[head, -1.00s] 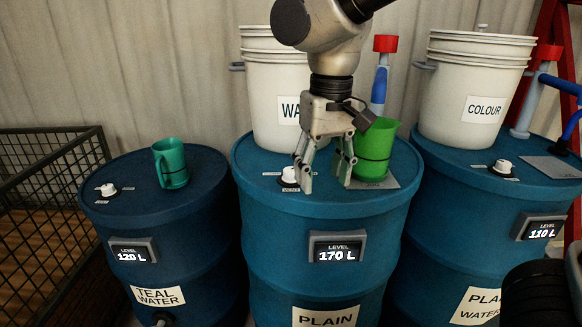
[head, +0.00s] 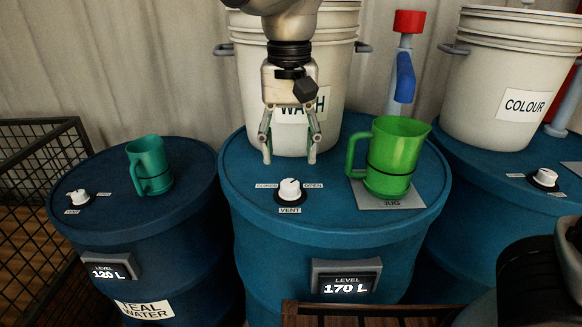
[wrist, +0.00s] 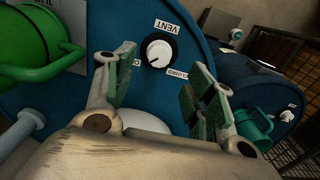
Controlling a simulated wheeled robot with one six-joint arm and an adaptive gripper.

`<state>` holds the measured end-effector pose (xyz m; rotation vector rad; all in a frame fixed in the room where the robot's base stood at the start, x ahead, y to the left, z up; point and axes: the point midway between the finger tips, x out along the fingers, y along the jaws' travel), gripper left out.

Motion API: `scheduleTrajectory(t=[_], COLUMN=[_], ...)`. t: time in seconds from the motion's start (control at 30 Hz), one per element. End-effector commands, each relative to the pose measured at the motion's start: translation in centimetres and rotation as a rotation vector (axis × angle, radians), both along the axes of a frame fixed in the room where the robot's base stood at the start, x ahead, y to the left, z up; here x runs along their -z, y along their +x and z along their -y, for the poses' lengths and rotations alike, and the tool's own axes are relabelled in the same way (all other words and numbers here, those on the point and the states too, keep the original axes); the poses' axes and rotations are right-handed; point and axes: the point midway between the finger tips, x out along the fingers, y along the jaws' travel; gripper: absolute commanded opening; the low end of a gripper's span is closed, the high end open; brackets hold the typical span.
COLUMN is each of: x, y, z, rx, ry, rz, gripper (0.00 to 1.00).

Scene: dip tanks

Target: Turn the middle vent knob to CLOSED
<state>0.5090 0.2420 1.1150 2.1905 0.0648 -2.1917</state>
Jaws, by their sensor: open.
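The middle vent knob (head: 289,190) is white with a dark base and sits on the lid of the middle blue drum (head: 340,225). Its CLOSED label (head: 266,186) is on the left and OPEN (head: 313,186) on the right. In the wrist view the knob (wrist: 160,52) shows a dark mark at its lower left, apart from the CLOSED label at its lower right. My gripper (head: 289,160) points down, open and empty, just above and behind the knob in the head view. In the wrist view its fingers (wrist: 165,82) frame the knob without touching it.
A green jug (head: 393,155) stands right of the knob on a plate marked JUG. A white WASH bucket (head: 345,75) stands close behind my gripper. A teal jug (head: 150,165) and another vent knob (head: 78,197) are on the left drum. A COLOUR bucket (head: 500,70) stands right.

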Motion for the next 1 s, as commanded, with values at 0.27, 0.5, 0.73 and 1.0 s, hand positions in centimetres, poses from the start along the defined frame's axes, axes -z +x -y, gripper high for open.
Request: scheduleTrajectory(t=[0.27, 0.5, 0.73, 1.0], x=[2.8, 6.5, 7.8, 7.8], y=[0.0, 0.0, 0.0, 0.0], z=[0.1, 0.0, 0.0, 0.0], rx=[0.002, 0.002, 0.001, 0.001], ry=[-0.004, -0.002, 0.0, 0.0], rz=[-0.002, -0.001, 0.0, 0.0], gripper=[0.55, 0.55, 0.55, 0.4])
